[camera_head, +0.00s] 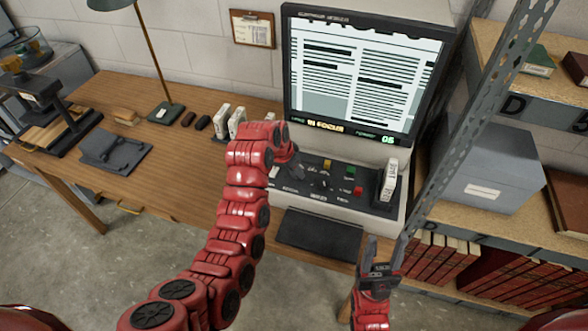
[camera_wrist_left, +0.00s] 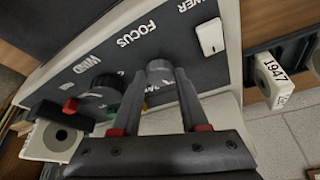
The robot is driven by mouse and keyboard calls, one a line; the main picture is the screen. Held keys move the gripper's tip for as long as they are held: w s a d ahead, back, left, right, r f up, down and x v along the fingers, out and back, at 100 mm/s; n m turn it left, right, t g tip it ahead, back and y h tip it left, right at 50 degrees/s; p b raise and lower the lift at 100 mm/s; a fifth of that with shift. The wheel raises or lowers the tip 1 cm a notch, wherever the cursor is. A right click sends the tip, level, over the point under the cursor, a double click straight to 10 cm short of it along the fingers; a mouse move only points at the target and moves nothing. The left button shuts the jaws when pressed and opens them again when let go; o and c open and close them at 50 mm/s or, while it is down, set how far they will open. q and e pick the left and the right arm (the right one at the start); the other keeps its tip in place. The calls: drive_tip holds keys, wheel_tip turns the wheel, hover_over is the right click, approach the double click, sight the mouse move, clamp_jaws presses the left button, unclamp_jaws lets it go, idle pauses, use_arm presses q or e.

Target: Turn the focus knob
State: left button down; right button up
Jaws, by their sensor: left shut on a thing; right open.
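The microfilm reader (camera_head: 400,150) stands on the desk with its screen (camera_head: 365,75) lit. The page on the screen looks sharp, and a yellow "IN FOCUS" line (camera_head: 325,126) and a green "06" (camera_head: 388,140) show below it. In the left wrist view the grey focus knob (camera_wrist_left: 159,65) sits beside the printed word FOCUS. My left gripper (camera_wrist_left: 164,82) is shut on this knob, one finger on each side. In the head view my left arm largely hides the knob. My right gripper (camera_head: 386,244) is open and empty in front of the reader, low at the right.
The panel also carries a white switch (camera_wrist_left: 210,37), a dark wind knob (camera_wrist_left: 104,84) and a red button (camera_head: 357,190). A white film box (camera_head: 390,180) stands at the panel's right end. A metal shelf post (camera_head: 470,120) rises close right. A lamp (camera_head: 155,55) stands left.

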use_arm(q)
drive_tip(key=shift+c, duration=2.2)
unclamp_jaws()
drive_tip(key=shift+b+v, duration=0.5)
drive_tip(key=shift+v, duration=0.7)
drive_tip(key=p+v, duration=0.1)
drive_tip(key=v, duration=0.1)
drive_tip(key=shift+r, duration=0.45)
wheel_tip(320, 180, up, 10)
drive_tip(key=p, duration=1.1)
hover_over(290, 181)
drive_tip(key=s+a, duration=0.3)
drive_tip(key=shift+s+a+r+p, duration=0.1)
drive_tip(key=shift+s+r+p, duration=0.3)
drive_tip(key=shift+r+p, duration=0.1)
